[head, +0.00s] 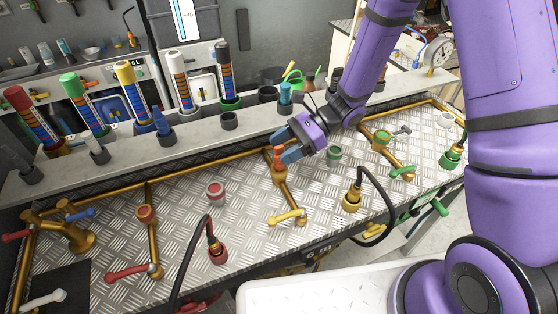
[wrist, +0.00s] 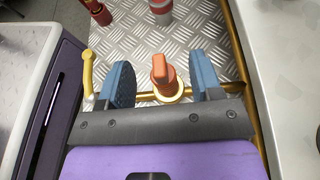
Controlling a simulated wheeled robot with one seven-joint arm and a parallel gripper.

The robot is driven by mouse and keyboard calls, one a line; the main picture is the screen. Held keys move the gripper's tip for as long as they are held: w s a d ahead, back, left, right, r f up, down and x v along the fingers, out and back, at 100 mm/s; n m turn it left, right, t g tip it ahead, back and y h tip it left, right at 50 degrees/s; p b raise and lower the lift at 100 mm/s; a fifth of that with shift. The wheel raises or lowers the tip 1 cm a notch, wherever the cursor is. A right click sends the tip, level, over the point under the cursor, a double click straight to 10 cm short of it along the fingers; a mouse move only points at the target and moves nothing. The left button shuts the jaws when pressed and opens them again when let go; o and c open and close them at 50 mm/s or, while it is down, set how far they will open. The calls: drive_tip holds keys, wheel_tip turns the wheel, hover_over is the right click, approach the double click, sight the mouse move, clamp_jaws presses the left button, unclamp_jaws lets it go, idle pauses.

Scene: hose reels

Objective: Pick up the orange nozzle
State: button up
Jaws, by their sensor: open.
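The orange nozzle (head: 278,156) stands upright in a brass fitting (head: 279,174) on the pipe of the metal-plated bench, seen in the head view. My gripper (head: 285,146) is at the nozzle, with its blue fingers on either side. In the wrist view the orange nozzle (wrist: 162,73) shows between the two open blue fingers of my gripper (wrist: 162,82). A gap shows on each side of the nozzle, and it looks held only by its fitting. In the head view my gripper hides part of the nozzle's surroundings.
A yellow-handled valve (head: 287,216) is close in front. A green fitting (head: 334,154) stands to the right, and a yellow connector with a black hose (head: 352,198) nearer. A red-ringed fitting (head: 215,190) is to the left. Colour-banded tubes line the back ledge (head: 205,141).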

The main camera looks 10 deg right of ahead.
drive_tip(key=shift+x, duration=1.55)
clamp_jaws()
drive_tip(key=shift+r, duration=0.1)
